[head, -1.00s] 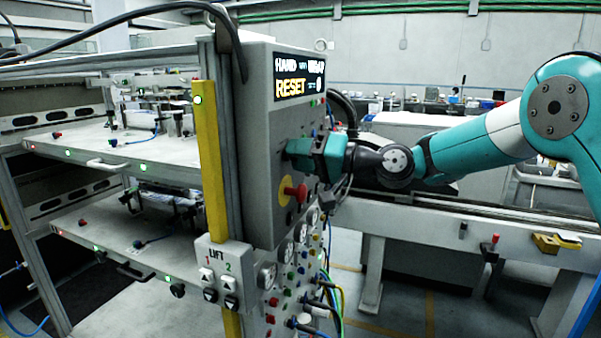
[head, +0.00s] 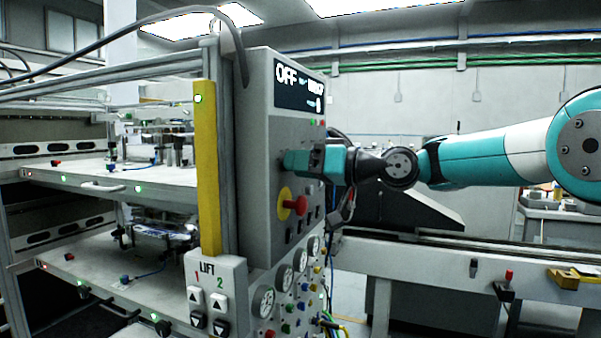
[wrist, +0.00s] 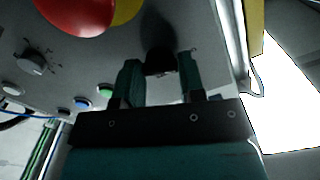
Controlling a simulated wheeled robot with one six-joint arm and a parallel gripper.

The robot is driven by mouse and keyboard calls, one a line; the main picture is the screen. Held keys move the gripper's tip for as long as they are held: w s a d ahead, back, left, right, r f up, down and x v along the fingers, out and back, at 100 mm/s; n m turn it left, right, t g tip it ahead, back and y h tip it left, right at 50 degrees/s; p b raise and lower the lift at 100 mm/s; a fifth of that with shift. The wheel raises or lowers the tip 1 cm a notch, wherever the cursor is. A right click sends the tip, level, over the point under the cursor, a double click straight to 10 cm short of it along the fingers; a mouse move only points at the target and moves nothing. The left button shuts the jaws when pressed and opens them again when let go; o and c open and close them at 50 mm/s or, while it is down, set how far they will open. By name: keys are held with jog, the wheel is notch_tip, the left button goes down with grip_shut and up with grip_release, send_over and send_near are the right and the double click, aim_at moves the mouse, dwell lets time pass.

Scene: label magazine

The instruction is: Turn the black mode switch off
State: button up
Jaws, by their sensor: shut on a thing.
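The black mode switch (wrist: 160,58) is on the grey control panel (head: 257,150) and shows between my fingers in the wrist view. My gripper (wrist: 160,76) is shut on it, with one teal finger on each side. In the head view my gripper (head: 288,162) reaches in from the right against the panel face and hides the switch. The display (head: 299,84) above it reads "OFF" in large white letters, with smaller text beside it that is hard to read.
A red emergency stop (head: 298,206) on a yellow disc sits just below my gripper. A grey knob (wrist: 35,62) and small buttons share the panel. Gauges and hoses are lower down. A yellow post (head: 207,170) and LIFT box (head: 213,275) stand left.

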dwell(0.3)
jog(key=o, duration=0.9)
jog(key=shift+d, duration=0.1)
jog(key=b+v, duration=0.4)
jog(key=v, duration=1.3)
jog(key=shift+s+d, duration=0.1)
jog(key=shift+d, duration=0.1)
